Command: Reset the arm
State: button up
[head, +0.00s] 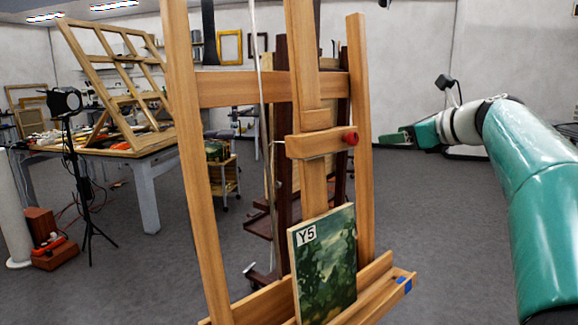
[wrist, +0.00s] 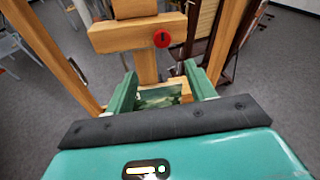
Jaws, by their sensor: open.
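My gripper (wrist: 158,90) is open in the wrist view, with its two green fingers apart and nothing held between them. In the head view my arm reaches in from the right edge, and my gripper (head: 398,138) is raised to the right of the wooden easel (head: 363,150), apart from it. A small green painting marked Y5 (head: 325,262) leans upright on the easel's lower ledge. Part of the painting (wrist: 158,96) shows beyond and between the fingers in the wrist view.
The easel stands close in front, with a red knob (head: 351,138) on its crossbar. A large table (head: 150,165) with a tilted wooden frame is at the back left. A tripod lamp (head: 66,104) stands at the left. Grey floor (head: 450,230) is clear right of the easel.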

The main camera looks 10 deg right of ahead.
jog(key=s+a+f+n+g+h, duration=0.1)
jog(key=s+a+f+n+g, duration=0.4)
jog(key=s+a+f+n, duration=0.85)
jog(key=s+a+f+n+g+h, duration=0.1)
jog(key=s+a+f+n+h, duration=0.1)
jog(key=s+f+n, duration=0.6)
jog(key=s+a+f+n+g+h, duration=0.2)
jog(key=s+a+f+n, duration=0.1)
jog(key=s+f+n, duration=0.5)
notch_tip(320, 180, down, 3)
jog(key=shift+a+r, duration=0.2)
jog(key=shift+a, duration=0.2)
